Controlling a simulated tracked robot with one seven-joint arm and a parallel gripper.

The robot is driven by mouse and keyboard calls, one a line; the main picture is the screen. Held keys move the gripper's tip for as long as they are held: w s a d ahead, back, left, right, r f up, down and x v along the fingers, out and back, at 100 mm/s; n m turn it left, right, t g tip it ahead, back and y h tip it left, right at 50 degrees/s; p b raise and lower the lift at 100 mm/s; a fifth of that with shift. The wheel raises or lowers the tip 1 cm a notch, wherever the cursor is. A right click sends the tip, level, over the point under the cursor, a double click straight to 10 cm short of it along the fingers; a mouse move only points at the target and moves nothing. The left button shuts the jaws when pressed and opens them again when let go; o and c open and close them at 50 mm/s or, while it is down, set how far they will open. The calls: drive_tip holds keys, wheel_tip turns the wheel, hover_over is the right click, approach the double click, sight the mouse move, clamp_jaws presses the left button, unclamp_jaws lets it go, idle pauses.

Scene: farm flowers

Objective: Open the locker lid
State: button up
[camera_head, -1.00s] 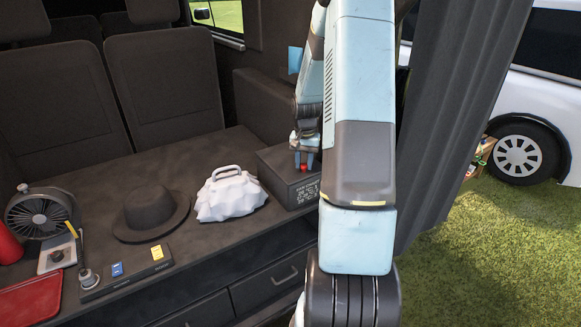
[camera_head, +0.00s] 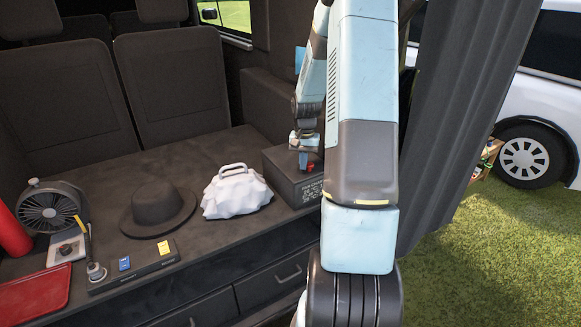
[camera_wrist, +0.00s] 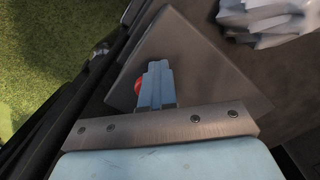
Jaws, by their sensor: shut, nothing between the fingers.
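The locker is a dark grey box (camera_head: 281,166) at the right end of the van's worktop, with pale printing on its front. Its lid (camera_wrist: 190,45) lies flat and closed in the wrist view. A red knob (camera_head: 310,167) sits at the box's front edge; it also shows in the wrist view (camera_wrist: 139,87), partly hidden by my fingers. My gripper (camera_head: 303,168) points down at the knob, shut and empty, and appears in the wrist view (camera_wrist: 157,68) just beside it. I cannot tell whether the fingers touch the knob or lid. My arm hides the box's right end.
A white crumpled bag (camera_head: 237,193) stands left of the box, close to it. Further left are a dark hat (camera_head: 158,207), a fan (camera_head: 47,208) and a red tray (camera_head: 35,293). A dark curtain (camera_head: 445,120) hangs right of my arm. Drawers (camera_head: 272,284) lie below the worktop.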

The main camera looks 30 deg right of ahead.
drive_tip(key=shift+w+d+r, duration=0.2)
drive_tip(key=shift+d+r, duration=0.35)
drive_tip(key=shift+d, duration=0.15)
drive_tip(key=shift+s+a+r, duration=0.1)
drive_tip(key=shift+a+r, duration=0.05)
drive_tip(key=shift+r, duration=0.85)
drive_tip(key=shift+a+r, duration=0.15)
drive_tip(key=shift+r, duration=0.85)
drive_tip(key=shift+o, duration=0.4)
drive_tip(key=shift+s+r, duration=0.1)
drive_tip(key=shift+r, duration=0.2)
drive_tip(key=o, duration=0.6)
drive_tip(key=shift+s+r, duration=0.15)
drive_tip(key=shift+r, duration=0.15)
drive_tip(key=shift+w+a+r, duration=0.15)
drive_tip(key=shift+r, duration=2.2)
drive_tip(key=shift+w+a+r, duration=0.1)
drive_tip(key=shift+a+r, duration=0.05)
drive_tip(key=shift+r, duration=2.2)
wheel_tip(320, 180, up, 14)
drive_tip(key=shift+w+d+f, duration=0.1)
drive_tip(key=shift+d+f, duration=0.05)
drive_tip(key=shift+f, duration=0.05)
